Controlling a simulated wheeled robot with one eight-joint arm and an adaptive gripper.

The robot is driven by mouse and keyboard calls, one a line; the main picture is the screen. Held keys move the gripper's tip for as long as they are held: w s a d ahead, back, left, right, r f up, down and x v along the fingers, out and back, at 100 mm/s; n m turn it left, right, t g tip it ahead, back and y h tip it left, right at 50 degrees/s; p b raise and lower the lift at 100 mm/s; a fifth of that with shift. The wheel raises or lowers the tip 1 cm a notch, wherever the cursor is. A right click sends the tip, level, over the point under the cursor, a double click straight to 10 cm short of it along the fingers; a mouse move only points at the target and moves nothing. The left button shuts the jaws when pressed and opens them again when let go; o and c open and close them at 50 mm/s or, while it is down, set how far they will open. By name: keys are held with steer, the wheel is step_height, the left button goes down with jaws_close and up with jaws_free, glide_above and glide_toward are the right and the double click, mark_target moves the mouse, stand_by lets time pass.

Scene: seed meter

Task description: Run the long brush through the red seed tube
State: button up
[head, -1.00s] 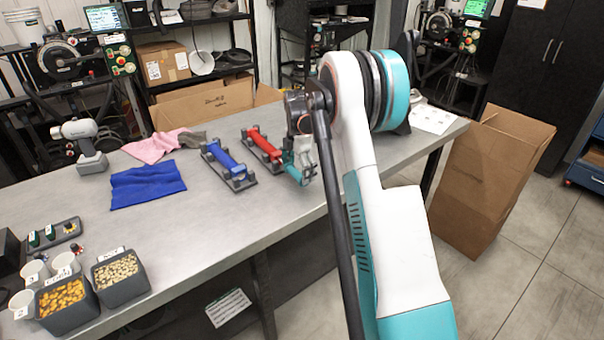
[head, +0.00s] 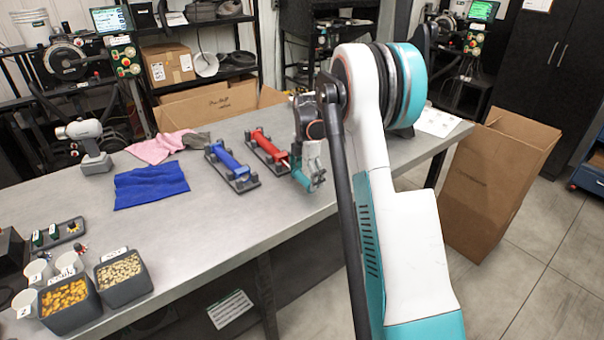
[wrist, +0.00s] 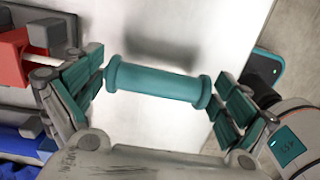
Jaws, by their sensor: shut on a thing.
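The red seed tube (head: 266,144) lies in a dark cradle on the table, left of my gripper in the head view; its red end (wrist: 12,52) shows at the left of the wrist view. My gripper (head: 304,180) is at the near end of this tube. In the wrist view my gripper (wrist: 158,84) is shut on the ends of a teal handle (wrist: 158,82), which seems to be that of the long brush. A pale rod (wrist: 36,52) shows between the red end and the left finger, roughly in line with the handle. Any bristles are hidden.
A blue tube (head: 230,160) in a like cradle lies left of the red one. A blue cloth (head: 150,185), a pink cloth (head: 160,147) and seed bins (head: 122,280) are further left. A cardboard box (head: 490,185) stands on the floor right of the table.

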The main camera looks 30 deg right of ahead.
steer(key=s, duration=2.6)
steer(key=shift+d+b, duration=0.15)
steer(key=shift+b, duration=0.2)
step_height(320, 180, up, 7)
steer(key=s+p, duration=0.3)
steer(key=p, duration=0.2)
stand_by(0.6)
